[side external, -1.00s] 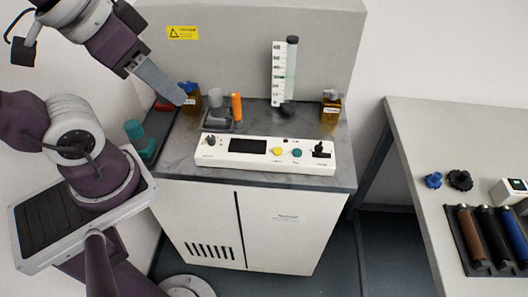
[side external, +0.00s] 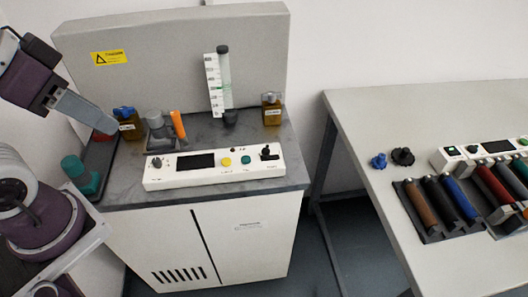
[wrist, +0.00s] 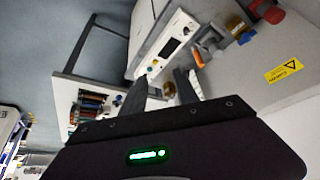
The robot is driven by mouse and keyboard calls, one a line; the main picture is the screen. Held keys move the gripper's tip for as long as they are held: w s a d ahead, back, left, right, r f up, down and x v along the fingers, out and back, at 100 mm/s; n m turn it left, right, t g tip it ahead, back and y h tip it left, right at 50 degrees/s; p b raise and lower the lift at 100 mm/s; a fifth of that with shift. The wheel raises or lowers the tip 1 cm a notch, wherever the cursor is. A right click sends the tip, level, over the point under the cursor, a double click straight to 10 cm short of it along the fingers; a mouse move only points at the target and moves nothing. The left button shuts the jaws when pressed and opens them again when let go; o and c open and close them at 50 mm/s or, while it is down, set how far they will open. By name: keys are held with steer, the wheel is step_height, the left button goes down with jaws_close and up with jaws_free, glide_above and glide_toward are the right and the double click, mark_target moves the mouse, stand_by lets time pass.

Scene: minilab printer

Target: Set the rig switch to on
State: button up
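A white control panel (side external: 212,178) sits at the front of the grey bench. It has a dark display, a grey knob (side external: 156,162) at its left end, yellow and green buttons, and a black switch (side external: 268,153) on its right end. The switch's setting is too small to read, and I cannot tell which control is the rig switch. My gripper (side external: 108,128) is at the left, above the bench's left side and away from the panel. In the wrist view my gripper (wrist: 162,77) shows two fingers apart with nothing between them. The panel (wrist: 166,46) shows beyond them.
Near my gripper are an amber bottle (side external: 130,126), a grey fixture (side external: 156,130) with an orange handle (side external: 178,125), and a teal-topped item (side external: 78,170). A graduated tube (side external: 222,85) and another amber bottle (side external: 271,110) stand behind the panel. A side table (side external: 350,130) stands right.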

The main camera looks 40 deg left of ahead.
steer(key=shift+o, duration=0.2)
steer(key=shift+o, duration=0.3)
steer(key=shift+w+r, duration=0.1)
steer(key=shift+w, duration=0.1)
steer(key=g, duration=0.6)
glide_above(266, 150)
step_height(266, 150, down, 17)
steer(key=shift+r, duration=0.1)
step_height(266, 150, down, 6)
steer(key=shift+r, duration=0.1)
steer(key=shift+f, duration=0.55)
jaws_close()
